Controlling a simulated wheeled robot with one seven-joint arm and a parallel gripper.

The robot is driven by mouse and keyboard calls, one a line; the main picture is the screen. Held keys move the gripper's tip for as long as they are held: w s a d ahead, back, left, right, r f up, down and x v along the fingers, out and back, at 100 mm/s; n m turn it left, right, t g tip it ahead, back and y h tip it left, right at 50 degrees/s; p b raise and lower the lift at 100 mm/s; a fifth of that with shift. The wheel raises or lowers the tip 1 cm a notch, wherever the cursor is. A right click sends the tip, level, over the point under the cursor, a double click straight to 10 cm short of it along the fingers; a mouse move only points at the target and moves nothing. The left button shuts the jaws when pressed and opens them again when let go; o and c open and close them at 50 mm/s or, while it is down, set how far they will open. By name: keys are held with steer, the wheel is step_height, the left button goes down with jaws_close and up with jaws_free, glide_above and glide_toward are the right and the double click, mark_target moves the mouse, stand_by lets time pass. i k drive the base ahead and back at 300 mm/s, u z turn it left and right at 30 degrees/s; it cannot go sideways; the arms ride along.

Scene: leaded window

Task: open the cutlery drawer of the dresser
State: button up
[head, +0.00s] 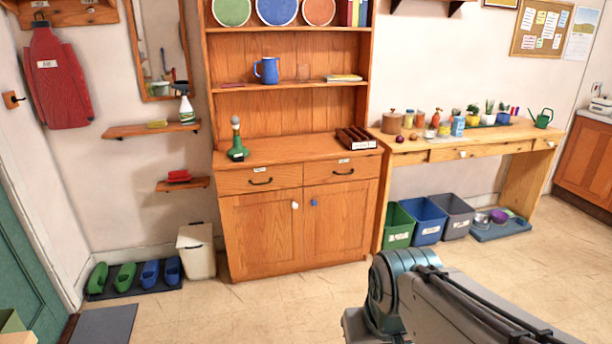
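The wooden dresser (262,225) stands against the wall in the middle of the head view. It has a left drawer (232,184) and a right drawer (362,165), both closed, each with a dark handle. Below are two closed doors, with a white knob (294,205) and a blue knob (314,202). Part of my arm shows at the lower right, apart from the dresser. My gripper is not in view.
The floor in front is clear.

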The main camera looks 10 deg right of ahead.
mark_target(330, 171)
steer(key=u, duration=0.1)
steer(key=i, duration=3)
steer(key=z, duration=2.1)
